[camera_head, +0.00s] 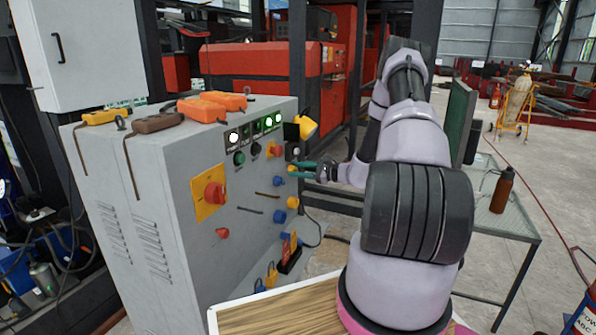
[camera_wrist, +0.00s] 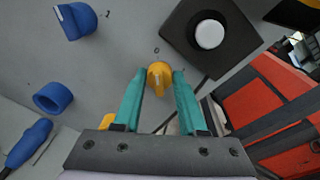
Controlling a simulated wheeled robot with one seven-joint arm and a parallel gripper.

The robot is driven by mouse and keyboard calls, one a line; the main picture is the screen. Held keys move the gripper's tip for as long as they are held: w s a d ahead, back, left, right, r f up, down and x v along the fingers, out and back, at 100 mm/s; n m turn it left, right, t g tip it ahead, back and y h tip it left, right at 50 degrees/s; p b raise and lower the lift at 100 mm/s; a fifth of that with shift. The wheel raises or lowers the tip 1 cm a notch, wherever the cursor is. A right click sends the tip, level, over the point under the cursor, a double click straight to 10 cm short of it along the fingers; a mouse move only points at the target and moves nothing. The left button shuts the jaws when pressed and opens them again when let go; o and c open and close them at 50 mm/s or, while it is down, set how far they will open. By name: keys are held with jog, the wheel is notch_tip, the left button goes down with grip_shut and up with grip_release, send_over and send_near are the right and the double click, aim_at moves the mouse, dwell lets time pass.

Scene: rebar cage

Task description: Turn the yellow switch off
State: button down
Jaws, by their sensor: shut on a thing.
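The yellow switch (camera_wrist: 159,76) is a small knob on the grey panel of the control cabinet (camera_head: 190,270). In the wrist view it sits between the teal fingertips of my gripper (camera_wrist: 159,82), which is shut on it. A pale line shows on the knob, and a "0" is printed on the panel just above it. In the head view my gripper (camera_head: 303,170) reaches the cabinet face from the right, and the switch (camera_head: 291,168) shows only as a small patch of yellow at the fingertips.
In the wrist view a blue switch (camera_wrist: 75,20) is at upper left and a black box with a white button (camera_wrist: 209,34) at upper right. The cabinet also carries a red rotary switch (camera_head: 214,193). A mesh table with a brown bottle (camera_head: 502,190) stands at right.

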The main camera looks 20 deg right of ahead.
jog(key=shift+f, duration=0.1)
dwell(0.3)
jog(key=shift+c, duration=2.3)
grip_release()
jog(key=v, duration=1.1)
